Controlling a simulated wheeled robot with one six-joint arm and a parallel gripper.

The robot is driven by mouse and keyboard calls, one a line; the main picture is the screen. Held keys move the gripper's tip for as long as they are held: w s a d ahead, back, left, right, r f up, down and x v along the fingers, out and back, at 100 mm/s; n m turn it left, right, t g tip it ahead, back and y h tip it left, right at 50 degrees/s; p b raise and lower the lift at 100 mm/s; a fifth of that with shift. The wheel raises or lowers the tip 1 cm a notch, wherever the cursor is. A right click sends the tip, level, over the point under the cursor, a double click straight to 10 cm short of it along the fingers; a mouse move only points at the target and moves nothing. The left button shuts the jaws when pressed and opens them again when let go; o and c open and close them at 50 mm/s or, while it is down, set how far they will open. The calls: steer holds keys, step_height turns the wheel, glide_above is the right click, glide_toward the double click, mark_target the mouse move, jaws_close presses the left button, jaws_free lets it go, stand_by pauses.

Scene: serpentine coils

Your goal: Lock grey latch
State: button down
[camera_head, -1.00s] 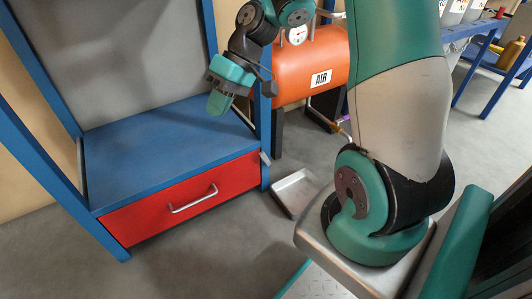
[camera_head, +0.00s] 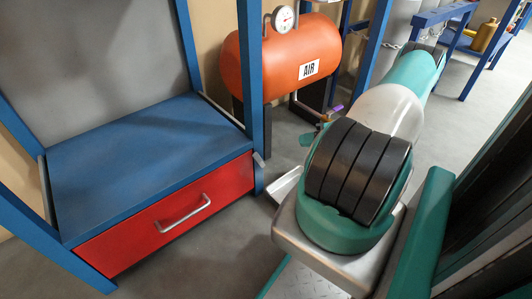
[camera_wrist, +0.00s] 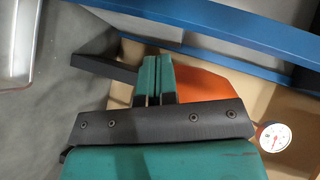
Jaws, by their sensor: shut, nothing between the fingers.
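The grey latch (camera_head: 259,159) is a small grey piece on the right side of the blue workbench post, level with the top of the red drawer (camera_head: 165,215). Its exact turn is too small to tell. The drawer looks shut. My gripper shows in the wrist view (camera_wrist: 153,82) with its green fingers together and nothing between them. The orange tank is behind the fingers there. In the head view my gripper is mostly hidden behind my own arm. The latch cannot be made out in the wrist view.
The orange air tank (camera_head: 285,58) with a gauge (camera_head: 283,19) stands right of the bench. A metal tray (camera_head: 285,185) lies on the floor by the post. Floor in front of the drawer is clear.

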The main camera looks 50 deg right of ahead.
mark_target(258, 159)
steer(key=b+x, duration=0.4)
steer(key=x, duration=0.6)
steer(key=shift+s+f+b, duration=0.15)
steer(key=shift+f+b, duration=0.05)
steer(key=shift+b, duration=0.15)
steer(key=a, duration=0.1)
steer(key=a+b, duration=0.1)
steer(key=w+a+f+b, duration=0.1)
steer(key=shift+w+a+f, duration=0.1)
steer(key=shift+a, duration=0.2)
steer(key=shift+a+p, duration=0.15)
steer(key=shift+p, duration=0.35)
